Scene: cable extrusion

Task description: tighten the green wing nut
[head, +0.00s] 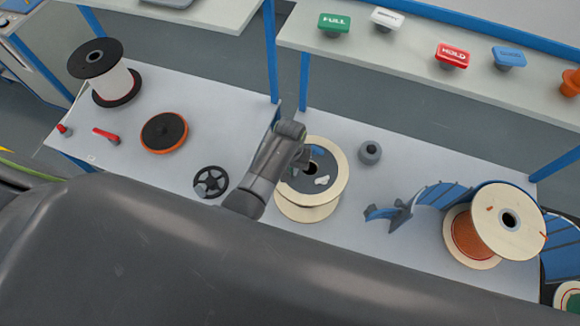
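A cream-flanged spool (337,160) with a dark grey hub face stands on the middle of the table. A white wing-shaped piece (321,180) and a blue piece (318,152) lie on its face around the central hole. I cannot make out a green wing nut; part of the spool's face is hidden behind my arm. My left arm, as it seems, reaches up from the lower left, and its gripper (298,158) is over the left side of the spool's face. Its fingertips are too small and hidden to read. My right gripper is not in view.
A grey knob (370,152) stands right of the spool. A black handwheel (211,181) and an orange-black disc (164,132) lie left. A cable spool (508,220) stands right beside a blue curved chain (440,195). Labelled tags stand on the back shelf (400,60).

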